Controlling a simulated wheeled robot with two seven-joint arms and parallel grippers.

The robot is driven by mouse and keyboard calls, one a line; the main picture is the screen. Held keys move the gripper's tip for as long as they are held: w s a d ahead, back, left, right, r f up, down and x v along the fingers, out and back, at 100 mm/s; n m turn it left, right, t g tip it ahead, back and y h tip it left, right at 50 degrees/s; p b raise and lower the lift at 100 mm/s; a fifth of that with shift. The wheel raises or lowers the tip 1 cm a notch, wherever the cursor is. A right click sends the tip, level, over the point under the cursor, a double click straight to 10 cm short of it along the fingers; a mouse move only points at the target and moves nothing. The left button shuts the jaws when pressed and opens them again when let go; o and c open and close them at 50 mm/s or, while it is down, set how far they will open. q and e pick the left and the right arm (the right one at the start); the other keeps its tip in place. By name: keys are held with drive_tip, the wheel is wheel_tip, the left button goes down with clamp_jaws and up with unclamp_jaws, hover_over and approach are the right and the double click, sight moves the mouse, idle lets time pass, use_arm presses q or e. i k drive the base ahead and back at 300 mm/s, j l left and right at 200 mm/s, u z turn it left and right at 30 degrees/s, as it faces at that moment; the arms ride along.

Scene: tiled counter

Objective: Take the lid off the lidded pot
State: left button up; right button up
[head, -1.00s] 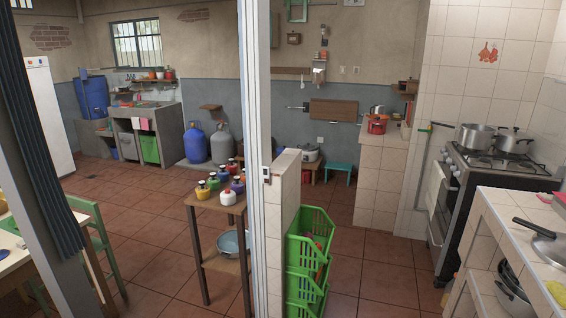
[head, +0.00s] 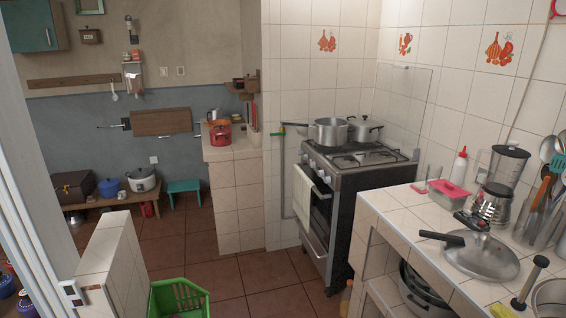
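A silver pot with a lid (head: 366,130) stands on the back right of the stove (head: 355,170), partly behind an open silver pot (head: 329,132). The lid has a small knob on top and sits on the pot. On the tiled counter at right lies a round metal pan or lid (head: 482,258) with a dark long handle; I cannot tell which it is. Neither of my grippers is in view.
The tiled counter (head: 400,215) at right holds a blender (head: 497,185), a pink container (head: 450,190), a white bottle (head: 459,166) and utensils. A green crate (head: 178,298) and a low tiled wall (head: 112,262) stand at lower left. The floor before the stove is clear.

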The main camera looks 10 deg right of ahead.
sight(366, 122)
drive_tip(key=i+l+z, duration=0.3)
drive_tip(key=i, duration=0.6)
drive_tip(key=i+j+z, duration=0.1)
drive_tip(key=i+z, duration=0.2)
drive_tip(key=i, duration=0.55)
drive_tip(key=i+j+u, duration=0.1)
drive_tip(key=i+u, duration=0.25)
drive_tip(key=i, duration=0.2)
drive_tip(key=i+u, duration=0.35)
drive_tip(key=i, duration=0.25)
drive_tip(key=i+l+u, duration=0.2)
drive_tip(key=i+u, duration=0.2)
drive_tip(key=i, duration=0.15)
drive_tip(key=i+j+u, duration=0.15)
drive_tip(key=i+u, duration=0.15)
drive_tip(key=u, duration=0.15)
drive_tip(key=i+u, duration=0.65)
drive_tip(key=u, duration=0.25)
drive_tip(key=i+l+u, duration=0.2)
drive_tip(key=u, duration=0.25)
drive_tip(key=i+j, duration=0.2)
drive_tip(key=i, duration=0.4)
drive_tip(key=i+j, duration=0.2)
drive_tip(key=i, duration=0.4)
drive_tip(key=z, duration=1.8)
